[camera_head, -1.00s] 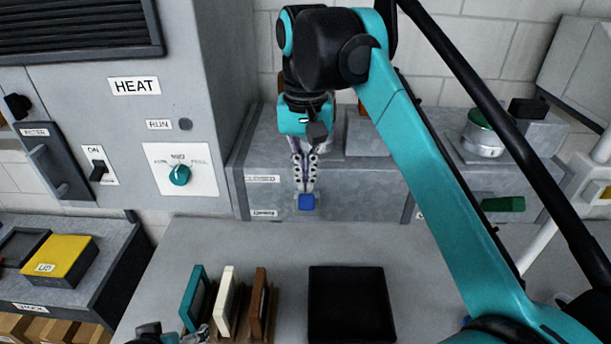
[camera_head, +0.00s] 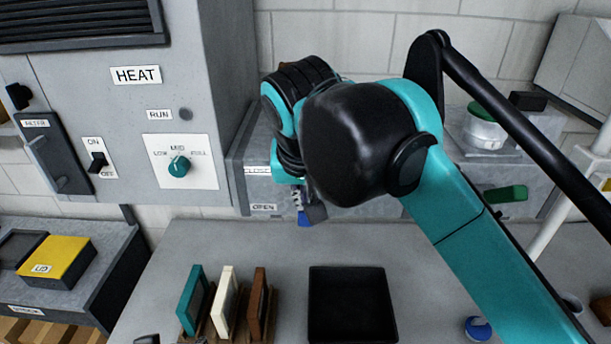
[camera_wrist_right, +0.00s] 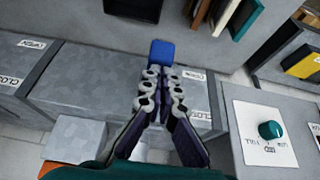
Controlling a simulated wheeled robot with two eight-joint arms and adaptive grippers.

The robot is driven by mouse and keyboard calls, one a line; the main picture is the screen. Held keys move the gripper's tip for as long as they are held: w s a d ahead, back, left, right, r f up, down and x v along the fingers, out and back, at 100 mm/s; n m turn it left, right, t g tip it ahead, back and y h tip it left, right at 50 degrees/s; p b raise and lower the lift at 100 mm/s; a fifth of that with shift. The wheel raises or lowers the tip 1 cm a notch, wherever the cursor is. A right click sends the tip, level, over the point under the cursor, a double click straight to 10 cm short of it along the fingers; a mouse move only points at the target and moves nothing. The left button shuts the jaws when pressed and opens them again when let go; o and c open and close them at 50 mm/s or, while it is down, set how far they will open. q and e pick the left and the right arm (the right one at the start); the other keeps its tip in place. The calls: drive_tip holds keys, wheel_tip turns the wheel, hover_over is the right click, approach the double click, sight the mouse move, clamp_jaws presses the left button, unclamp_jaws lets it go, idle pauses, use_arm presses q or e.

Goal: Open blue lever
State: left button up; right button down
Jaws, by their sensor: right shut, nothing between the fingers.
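The blue lever (camera_head: 305,219) shows only its blue end, low on the front of the grey duct box, right of the OPEN label (camera_head: 263,208). The CLOSED label (camera_head: 257,170) is above. My right gripper (camera_head: 303,205) is shut and empty at the blue end; my own arm hides most of it in the head view. In the right wrist view the shut fingertips (camera_wrist_right: 161,72) point at the blue end (camera_wrist_right: 161,52), right up against it; whether they touch is unclear. The lever's pivot is hidden. My left gripper's fingers are out of view.
A green handle (camera_head: 506,194) sticks out of the duct box on the right. The bench below holds a black tray (camera_head: 352,268) and upright teal, cream and brown panels in a rack (camera_head: 236,330). A grey heater cabinet (camera_head: 228,90) stands left. The bench between is clear.

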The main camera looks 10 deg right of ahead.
wheel_tip(320, 180, down, 8)
drive_tip(key=s+t+h+b, duration=0.1)
drive_tip(key=s+t+b, duration=0.1)
drive_tip(key=t+b, duration=0.3)
drive_tip(key=shift+s+a+f+t+h+b, duration=0.15)
drive_tip(key=shift+s+a+t+h+b, duration=0.15)
drive_tip(key=shift+s+a+t+b, duration=0.1)
drive_tip(key=shift+f, duration=0.2)
